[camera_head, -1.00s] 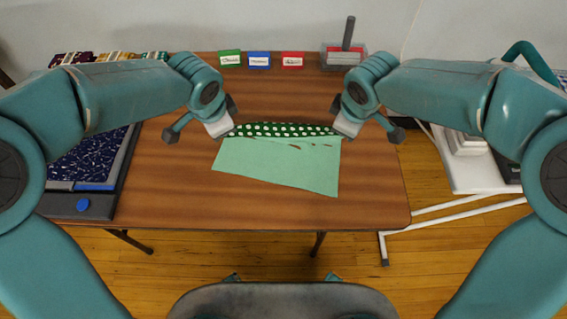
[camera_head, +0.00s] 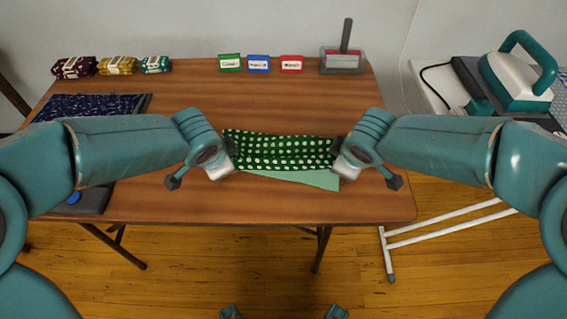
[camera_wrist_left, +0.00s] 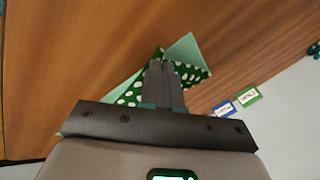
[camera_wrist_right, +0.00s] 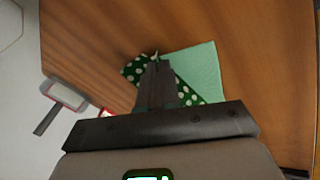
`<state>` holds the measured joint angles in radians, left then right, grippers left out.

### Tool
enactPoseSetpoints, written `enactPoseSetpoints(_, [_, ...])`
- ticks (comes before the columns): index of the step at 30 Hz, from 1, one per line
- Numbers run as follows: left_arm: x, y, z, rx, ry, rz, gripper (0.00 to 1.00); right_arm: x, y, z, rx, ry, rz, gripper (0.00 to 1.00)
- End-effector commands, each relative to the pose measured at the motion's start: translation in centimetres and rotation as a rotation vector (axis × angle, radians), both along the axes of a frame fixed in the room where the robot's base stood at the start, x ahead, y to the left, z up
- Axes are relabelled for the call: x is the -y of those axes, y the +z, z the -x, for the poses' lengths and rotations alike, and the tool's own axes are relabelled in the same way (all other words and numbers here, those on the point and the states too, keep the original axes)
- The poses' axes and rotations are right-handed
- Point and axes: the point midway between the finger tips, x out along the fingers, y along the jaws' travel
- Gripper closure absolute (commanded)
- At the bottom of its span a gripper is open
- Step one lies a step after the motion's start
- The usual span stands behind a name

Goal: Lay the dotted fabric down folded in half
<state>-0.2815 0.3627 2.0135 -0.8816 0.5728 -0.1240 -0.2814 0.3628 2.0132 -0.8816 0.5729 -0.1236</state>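The dotted fabric (camera_head: 283,152), dark green with white dots and pale green on its other face, lies on the middle of the table. A dotted layer covers most of it, and a pale green strip (camera_head: 305,178) shows along the near edge. My left gripper (camera_head: 232,160) is at its left side and my right gripper (camera_head: 338,160) at its right side. In the left wrist view the fingers (camera_wrist_left: 162,65) are together on the fabric. In the right wrist view the fingers (camera_wrist_right: 156,65) are likewise together on it. The pinched cloth is mostly hidden.
Folded fabric bundles (camera_head: 117,65) stand at the back left, above a tray with navy fabric (camera_head: 95,104). Small green, blue and red labelled blocks (camera_head: 259,62) and a grey tool with a handle (camera_head: 343,60) line the back edge. An iron (camera_head: 518,80) stands off to the right.

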Motion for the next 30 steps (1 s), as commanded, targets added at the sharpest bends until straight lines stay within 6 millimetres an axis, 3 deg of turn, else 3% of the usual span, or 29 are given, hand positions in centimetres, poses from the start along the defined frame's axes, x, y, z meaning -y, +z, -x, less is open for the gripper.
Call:
enactPoseSetpoints(4, [-0.1,-1.5,0.0,0.028,0.004,-0.001,1.0,0.1,-1.5,0.0,0.028,-0.003,0.001,1.0])
enactPoseSetpoints(15, [-0.1,-1.6,-0.2,0.048,0.008,0.002,1.0,0.1,-1.6,-0.2,0.048,-0.007,-0.002,1.0])
enactPoseSetpoints(16, [-0.1,-1.6,-0.2,0.048,0.008,0.002,0.95,0.1,-1.6,-0.2,0.048,-0.007,-0.002,0.95])
enactPoseSetpoints(20, [-0.1,-1.6,-0.1,0.048,0.006,0.003,0.53,0.1,-1.6,-0.1,0.048,-0.006,-0.003,0.53])
enactPoseSetpoints(30, [0.1,-1.8,0.2,0.043,0.005,0.004,0.53,-0.1,-1.9,0.2,0.043,-0.005,-0.004,0.53])
